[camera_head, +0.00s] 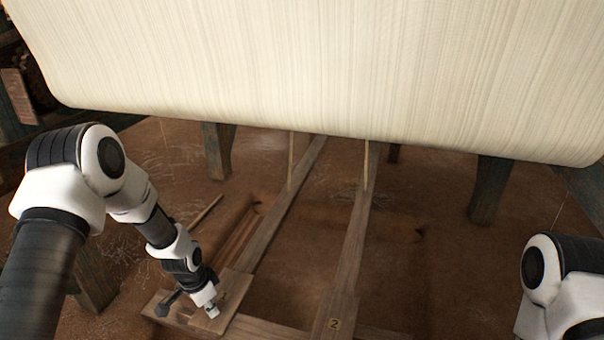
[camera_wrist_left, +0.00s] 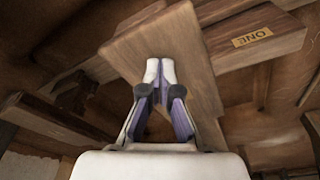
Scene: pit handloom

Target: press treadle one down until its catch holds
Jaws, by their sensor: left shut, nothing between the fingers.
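Treadle one (camera_head: 283,213) is the left of two long wooden treadles under the loom, ending in a wider pad at the front. My left gripper (camera_head: 212,311) is shut and empty, pointing down at this pad. In the left wrist view the closed fingertips (camera_wrist_left: 160,72) lie over the pad (camera_wrist_left: 187,42); I cannot tell if they touch it. A plate marked ONE (camera_wrist_left: 252,37) is on a wooden bar beside the pad. A dark part (camera_head: 166,303) sits left of the pad; I cannot tell whether it is the catch or whether it holds. My right gripper is out of view.
Treadle two (camera_head: 352,240), marked 2, lies to the right with a gap between. Pale cloth or warp (camera_head: 330,70) spans the top. Loom posts (camera_head: 218,150) and (camera_head: 490,190) stand behind. Thin upright rods reach up from both treadles. Brown earth floor lies below.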

